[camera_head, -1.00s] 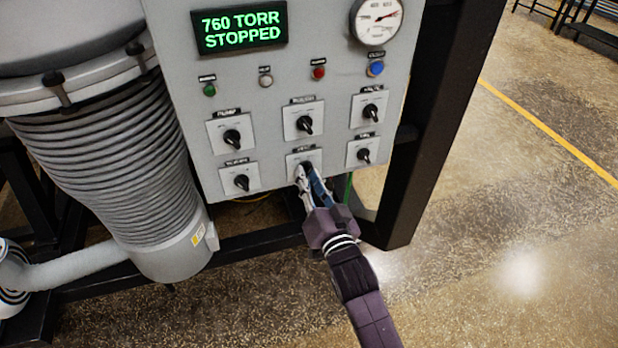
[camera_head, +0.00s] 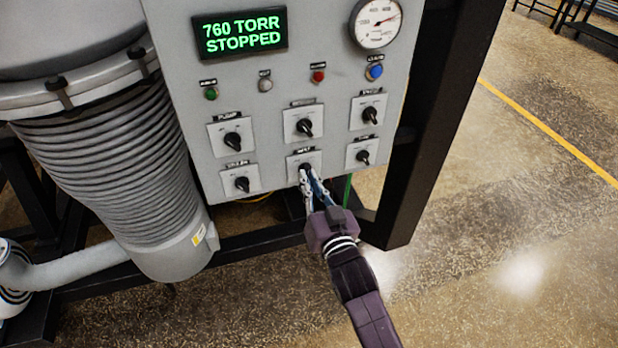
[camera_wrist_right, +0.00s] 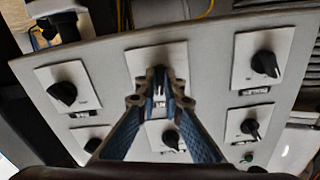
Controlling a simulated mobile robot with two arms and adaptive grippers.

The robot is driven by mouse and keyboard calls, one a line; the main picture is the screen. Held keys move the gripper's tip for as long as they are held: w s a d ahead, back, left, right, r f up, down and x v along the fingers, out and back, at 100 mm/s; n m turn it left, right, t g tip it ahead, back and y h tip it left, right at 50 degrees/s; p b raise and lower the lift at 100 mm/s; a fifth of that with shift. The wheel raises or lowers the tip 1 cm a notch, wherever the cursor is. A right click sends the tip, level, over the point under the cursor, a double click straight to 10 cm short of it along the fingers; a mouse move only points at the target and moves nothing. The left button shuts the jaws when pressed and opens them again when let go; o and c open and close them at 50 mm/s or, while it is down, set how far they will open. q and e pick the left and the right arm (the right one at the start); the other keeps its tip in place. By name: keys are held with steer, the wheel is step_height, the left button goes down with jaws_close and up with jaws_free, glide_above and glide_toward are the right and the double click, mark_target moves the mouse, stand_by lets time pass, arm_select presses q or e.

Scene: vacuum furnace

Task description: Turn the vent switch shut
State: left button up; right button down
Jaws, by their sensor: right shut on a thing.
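The vent switch (camera_head: 294,161) is a small black knob on a white square plate, bottom middle of the grey panel. Its label reads as VENT in the head view. In the right wrist view its plate (camera_wrist_right: 138,60) is at upper centre, with the knob mostly hidden between the fingertips. My right gripper (camera_head: 307,176) reaches up from below and is shut on the vent switch knob. Its two blue-padded fingers converge on the knob in the right wrist view (camera_wrist_right: 158,88). The knob's exact angle is hidden. My left gripper is not in view.
The grey control panel (camera_head: 270,85) carries several similar black knobs close around the vent switch. Its display (camera_head: 240,30) reads 760 TORR STOPPED. A black frame post (camera_head: 432,120) stands at the right. A ribbed grey cylinder (camera_head: 105,160) stands at the left.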

steer(key=shift+d+n+p, duration=0.1)
steer(key=shift+n+p, duration=0.5)
steer(key=shift+n, duration=3.5)
steer(key=c, duration=2.1)
jaws_free()
steer(key=shift+v, duration=5.95)
